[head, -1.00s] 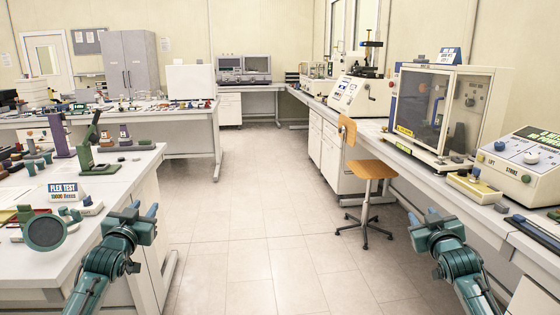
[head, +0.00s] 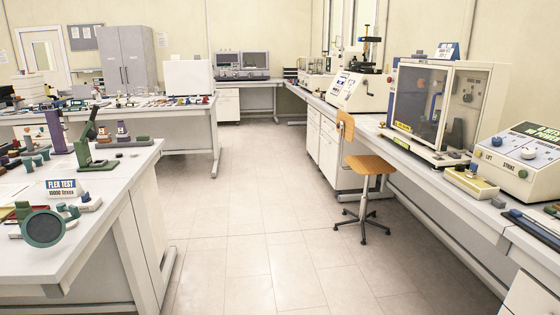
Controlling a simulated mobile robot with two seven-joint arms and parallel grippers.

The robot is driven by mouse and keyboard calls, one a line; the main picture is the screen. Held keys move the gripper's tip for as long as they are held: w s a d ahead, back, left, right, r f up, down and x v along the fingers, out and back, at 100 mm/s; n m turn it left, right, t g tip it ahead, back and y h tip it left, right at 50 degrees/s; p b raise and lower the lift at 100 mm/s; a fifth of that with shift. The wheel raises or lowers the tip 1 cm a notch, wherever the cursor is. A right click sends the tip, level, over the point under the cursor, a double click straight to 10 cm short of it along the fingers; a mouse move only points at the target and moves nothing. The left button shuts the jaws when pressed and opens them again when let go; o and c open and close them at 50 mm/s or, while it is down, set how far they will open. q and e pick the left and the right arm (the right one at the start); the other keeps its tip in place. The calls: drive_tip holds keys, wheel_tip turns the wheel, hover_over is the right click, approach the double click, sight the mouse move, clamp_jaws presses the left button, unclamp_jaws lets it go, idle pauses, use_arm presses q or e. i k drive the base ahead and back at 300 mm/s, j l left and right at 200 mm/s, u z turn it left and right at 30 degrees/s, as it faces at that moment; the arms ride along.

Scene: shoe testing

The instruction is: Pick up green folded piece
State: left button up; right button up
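No thing here is clearly a green folded piece. On the left bench (head: 95,235) stands a green stand-like object (head: 97,163) with a dark slanted arm. A small green block (head: 23,210) lies near that bench's left side, behind a round teal-rimmed disc (head: 43,228). A small green item (head: 552,208) sits at the far right edge on the right bench (head: 400,165). I cannot tell which of these, if any, is folded. Neither of my grippers is in view.
A "FLEX TEST" sign (head: 61,189) stands on the left bench. An orange chair (head: 370,166) stands in the aisle by the right bench, which holds a glass-fronted cabinet (head: 437,100) and a control box (head: 520,160). The floor (head: 235,215) between is clear.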

sight(23, 209)
drive_tip(key=u, duration=1.35)
drive_tip(key=i+l, duration=0.2)
drive_tip(key=l, duration=0.15)
drive_tip(key=i+l, duration=0.35)
drive_tip(key=l, duration=0.3)
drive_tip(key=i+l+u, duration=0.1)
drive_tip(key=l, duration=0.25)
drive_tip(key=i+l, duration=0.45)
drive_tip(key=l, duration=0.25)
